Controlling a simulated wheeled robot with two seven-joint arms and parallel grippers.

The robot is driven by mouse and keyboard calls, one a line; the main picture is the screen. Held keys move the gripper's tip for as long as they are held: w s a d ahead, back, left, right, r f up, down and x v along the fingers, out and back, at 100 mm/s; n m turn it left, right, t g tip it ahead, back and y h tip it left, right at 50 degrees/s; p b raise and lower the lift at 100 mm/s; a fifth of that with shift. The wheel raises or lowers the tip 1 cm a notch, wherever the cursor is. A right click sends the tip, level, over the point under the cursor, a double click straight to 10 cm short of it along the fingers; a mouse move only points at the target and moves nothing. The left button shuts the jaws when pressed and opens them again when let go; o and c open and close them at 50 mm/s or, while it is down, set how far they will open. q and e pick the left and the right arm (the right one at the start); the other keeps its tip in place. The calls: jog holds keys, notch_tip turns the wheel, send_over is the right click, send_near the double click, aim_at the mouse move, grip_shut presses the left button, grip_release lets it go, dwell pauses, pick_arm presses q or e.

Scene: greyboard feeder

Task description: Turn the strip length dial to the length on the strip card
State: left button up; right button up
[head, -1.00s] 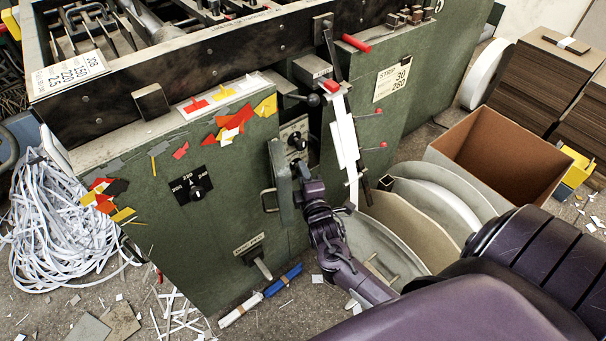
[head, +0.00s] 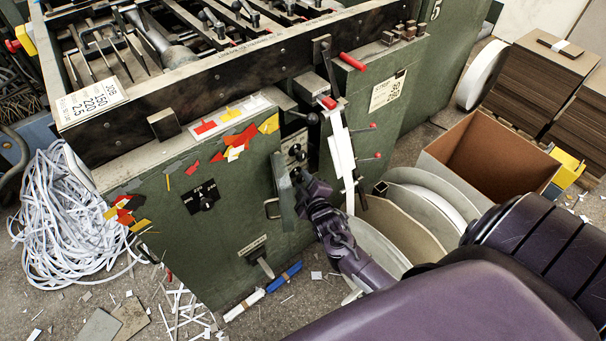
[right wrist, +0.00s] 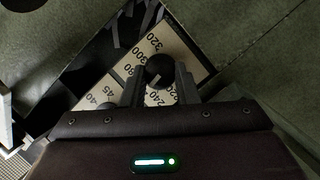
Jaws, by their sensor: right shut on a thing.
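The strip length dial is a round black knob (right wrist: 159,70) on a pale scale plate (right wrist: 187,48) in the right wrist view. The plate reads 300 and 320 on its left, with other numbers partly hidden. My right gripper (right wrist: 160,84) is shut on the knob, one finger on each side. A pale mark shows near the knob's lower edge; its exact reading is unclear. In the head view my right gripper (head: 298,178) is at the machine's recess and hides this dial. The strip card (head: 388,92) on the green front shows 30 above a number like 280 or 260. My left gripper is out of view.
Another black knob (head: 296,152) sits just above my gripper. An open green door (head: 282,192) stands close on its left. White strip (head: 343,150) and red-tipped levers stand on its right. Round discs and an open cardboard box (head: 490,155) are farther right.

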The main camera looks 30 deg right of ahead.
jog(key=m+y+p, duration=0.1)
jog(key=m+g+y+p, duration=0.1)
jog(key=m+p, duration=0.1)
jog(key=shift+d+r, duration=0.15)
jog(key=shift+r, duration=0.1)
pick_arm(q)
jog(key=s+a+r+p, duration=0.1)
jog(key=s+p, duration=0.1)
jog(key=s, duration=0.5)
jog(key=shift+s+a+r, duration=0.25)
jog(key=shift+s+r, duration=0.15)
pick_arm(e)
jog(key=shift+f+m+y, duration=0.1)
jog(key=shift+m+y, duration=0.6)
jog(key=shift+m, duration=0.5)
jog(key=o, duration=1)
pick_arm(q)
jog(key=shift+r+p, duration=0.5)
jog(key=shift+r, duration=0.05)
pick_arm(e)
jog(key=v, duration=0.7)
jog(key=shift+s+r, duration=0.25)
jog(key=shift+s, duration=0.1)
